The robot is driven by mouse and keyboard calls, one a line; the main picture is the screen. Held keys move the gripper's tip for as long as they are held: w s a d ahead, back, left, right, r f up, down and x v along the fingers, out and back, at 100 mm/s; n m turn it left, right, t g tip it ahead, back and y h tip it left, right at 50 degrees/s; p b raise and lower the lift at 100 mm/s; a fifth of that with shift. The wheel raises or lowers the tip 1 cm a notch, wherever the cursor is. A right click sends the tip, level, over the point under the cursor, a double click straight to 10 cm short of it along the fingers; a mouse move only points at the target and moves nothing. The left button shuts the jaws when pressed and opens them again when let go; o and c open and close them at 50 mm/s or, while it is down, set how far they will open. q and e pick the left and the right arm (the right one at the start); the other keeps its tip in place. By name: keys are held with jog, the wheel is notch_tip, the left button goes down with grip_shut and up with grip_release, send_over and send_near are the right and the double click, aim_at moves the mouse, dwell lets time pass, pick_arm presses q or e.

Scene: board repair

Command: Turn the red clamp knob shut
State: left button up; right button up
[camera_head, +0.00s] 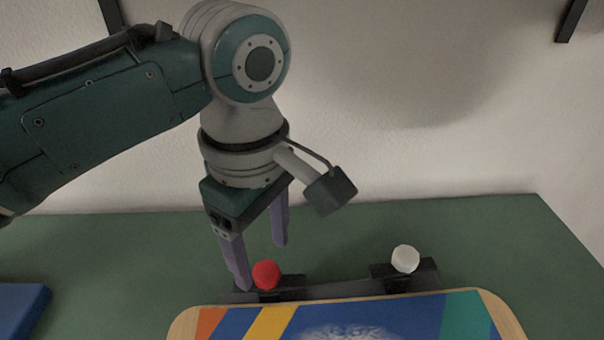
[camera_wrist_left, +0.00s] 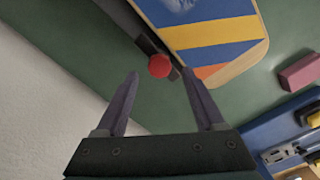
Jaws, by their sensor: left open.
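The red clamp knob (camera_head: 267,274) is a round ball on the left dark clamp behind the board, and it also shows in the left wrist view (camera_wrist_left: 159,66). My left gripper (camera_head: 262,266) is open, pointing down, with its two purple fingers apart close to the red knob. In the left wrist view the knob lies beyond and between the fingertips (camera_wrist_left: 160,75), and no contact shows. The board (camera_head: 375,316) with blue, yellow, orange and teal bands lies in front of the clamps. My right gripper is not in view.
A white knob (camera_head: 405,258) sits on the right clamp (camera_head: 428,272). The green bench (camera_head: 500,225) is clear to the right, with a pale wall (camera_head: 450,150) behind. In the left wrist view a pink block (camera_wrist_left: 299,72) and a blue tray (camera_wrist_left: 262,130) holding tools lie at the right.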

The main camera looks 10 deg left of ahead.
aim_at(265, 270)
pick_arm(q)
jog(key=shift+f+b, duration=0.35)
jog(key=shift+f, duration=1.2)
grip_shut()
